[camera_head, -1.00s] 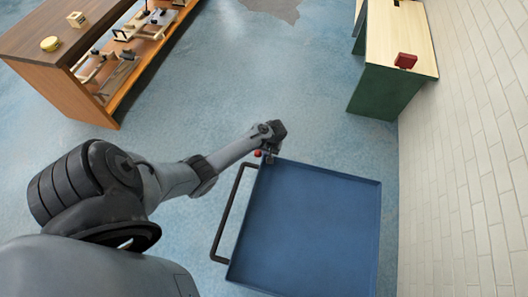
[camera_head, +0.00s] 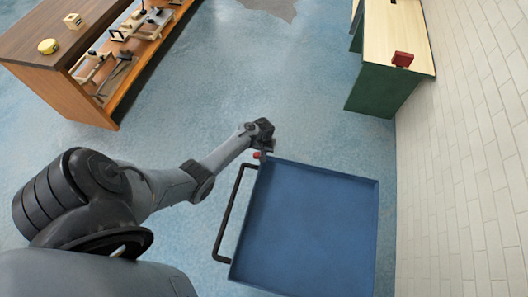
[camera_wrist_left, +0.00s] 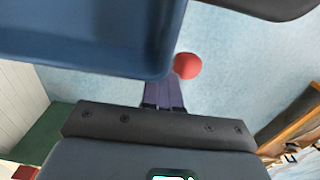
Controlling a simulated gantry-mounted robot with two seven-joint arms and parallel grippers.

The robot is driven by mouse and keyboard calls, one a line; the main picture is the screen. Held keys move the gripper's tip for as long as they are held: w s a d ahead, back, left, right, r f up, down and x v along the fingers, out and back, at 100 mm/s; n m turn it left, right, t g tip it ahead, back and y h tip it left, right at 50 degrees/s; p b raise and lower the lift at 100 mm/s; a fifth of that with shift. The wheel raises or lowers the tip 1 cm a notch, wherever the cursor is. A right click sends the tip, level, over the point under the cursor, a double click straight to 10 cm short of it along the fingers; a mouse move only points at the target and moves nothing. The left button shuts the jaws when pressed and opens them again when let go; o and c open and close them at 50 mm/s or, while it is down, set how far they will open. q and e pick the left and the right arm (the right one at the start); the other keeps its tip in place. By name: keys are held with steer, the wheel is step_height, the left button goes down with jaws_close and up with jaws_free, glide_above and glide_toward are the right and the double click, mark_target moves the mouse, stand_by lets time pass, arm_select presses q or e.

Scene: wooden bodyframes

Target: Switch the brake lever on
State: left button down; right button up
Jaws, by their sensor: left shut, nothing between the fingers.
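The brake lever shows as a red round knob (camera_head: 257,155) at the far left corner of the blue tray cart (camera_head: 310,225), near the end of its black handle. In the left wrist view the red knob (camera_wrist_left: 187,66) is just beyond and right of my fingertips. I cannot tell whether they touch it. The lever's stem is hidden. My left gripper (camera_head: 268,149) is at the cart corner, beside the knob, with its fingers shut and empty. The fingers (camera_wrist_left: 163,93) also show in the left wrist view, near the cart's blue rim (camera_wrist_left: 150,72). My right gripper is out of view.
A wooden bench (camera_head: 60,75) with tools on its shelf stands at the upper left. A green cabinet (camera_head: 375,90) with a light top and a red object (camera_head: 402,59) stands at the upper right, by the white brick wall (camera_head: 460,190). The blue floor between is clear.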

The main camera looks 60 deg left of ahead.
arm_select(q)
step_height(320, 180, up, 3)
steer(key=shift+w+d+r+p, duration=0.1)
steer(key=shift+w+d+p, duration=0.05)
steer(key=shift+p, duration=1.1)
step_height(320, 180, up, 9)
steer(key=p, duration=0.1)
steer(key=shift+w+d+p, duration=0.35)
steer(key=shift+d, duration=0.1)
